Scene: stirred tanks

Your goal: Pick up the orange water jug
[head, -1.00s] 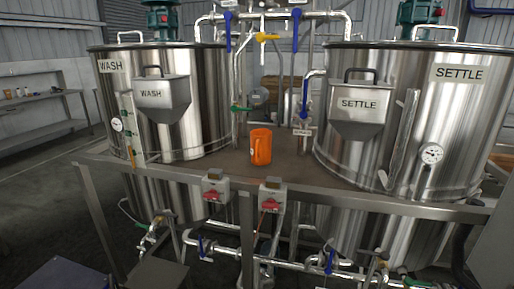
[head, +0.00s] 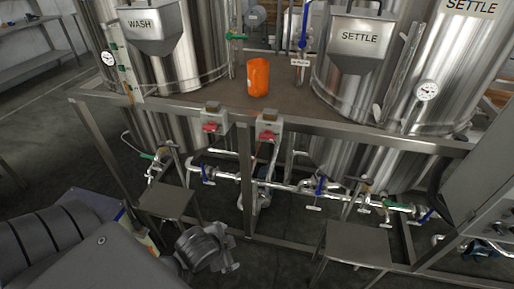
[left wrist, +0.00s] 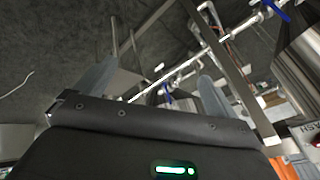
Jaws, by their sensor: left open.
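The orange water jug (head: 258,77) stands upright on the brown deck between the two steel tanks, near the deck's front edge. An orange patch shows at the lower right corner of the left wrist view; I cannot tell for sure that it is the jug. My left gripper (left wrist: 154,88) shows in the left wrist view with its two grey fingers apart and nothing between them. In the head view my left arm comes in at the lower left, low in front of the deck and well away from the jug. My right gripper is not in view.
The wash tank (head: 185,60) stands left of the jug and the settle tank (head: 345,95) right. Two red-handled switch boxes sit on the deck's front rail (head: 330,128), below the jug. Pipes with blue valves run underneath. Small steel steps (head: 357,246) stand in front.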

